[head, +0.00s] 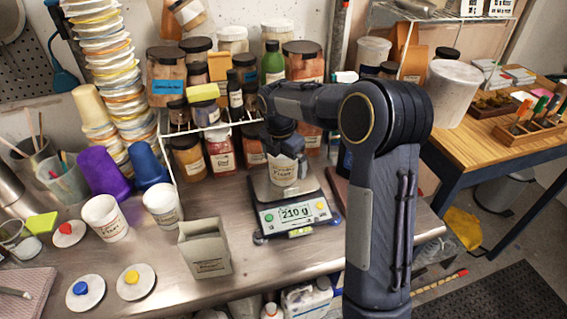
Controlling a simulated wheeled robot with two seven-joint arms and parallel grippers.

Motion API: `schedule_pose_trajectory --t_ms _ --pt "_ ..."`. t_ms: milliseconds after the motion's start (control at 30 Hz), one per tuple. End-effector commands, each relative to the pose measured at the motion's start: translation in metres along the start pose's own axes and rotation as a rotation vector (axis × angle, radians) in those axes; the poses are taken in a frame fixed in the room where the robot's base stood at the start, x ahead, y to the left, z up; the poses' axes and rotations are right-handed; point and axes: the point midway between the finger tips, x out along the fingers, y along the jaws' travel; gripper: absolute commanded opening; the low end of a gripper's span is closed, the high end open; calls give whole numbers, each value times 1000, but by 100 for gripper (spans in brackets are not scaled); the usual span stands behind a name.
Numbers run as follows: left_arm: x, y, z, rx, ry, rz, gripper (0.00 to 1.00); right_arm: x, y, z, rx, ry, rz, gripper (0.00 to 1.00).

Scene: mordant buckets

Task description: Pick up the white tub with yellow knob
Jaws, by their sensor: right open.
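A flat white round lid with a yellow knob (136,281) lies on the metal bench at the front left. No tub in view carries a yellow knob. A labelled white tub (283,171) stands on the scale (295,214), whose display reads 210 g. Two more open white tubs, one (104,218) and another (163,206), stand at the left. My right gripper (285,153) is open and points down at the top of the tub on the scale; I cannot tell whether its fingers touch it. My left gripper is out of view.
Lids with a blue knob (85,291) and a red knob (69,233) lie nearby. A grey square container (205,248) stands left of the scale. A wire rack with jars (190,160) and a tall stack of cups (104,60) line the back.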

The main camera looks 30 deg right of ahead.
Motion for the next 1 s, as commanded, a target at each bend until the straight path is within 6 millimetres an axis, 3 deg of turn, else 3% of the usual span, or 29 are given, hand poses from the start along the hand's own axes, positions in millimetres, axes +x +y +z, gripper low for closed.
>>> schedule_pose_trajectory --t_ms 200,633,1000 --pt "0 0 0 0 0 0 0 1 0 0 0 0 1 100" --pt "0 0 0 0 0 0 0 0 0 0 0 0 2 45" --pt "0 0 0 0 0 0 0 -9 1 1 0 -1 4 45"
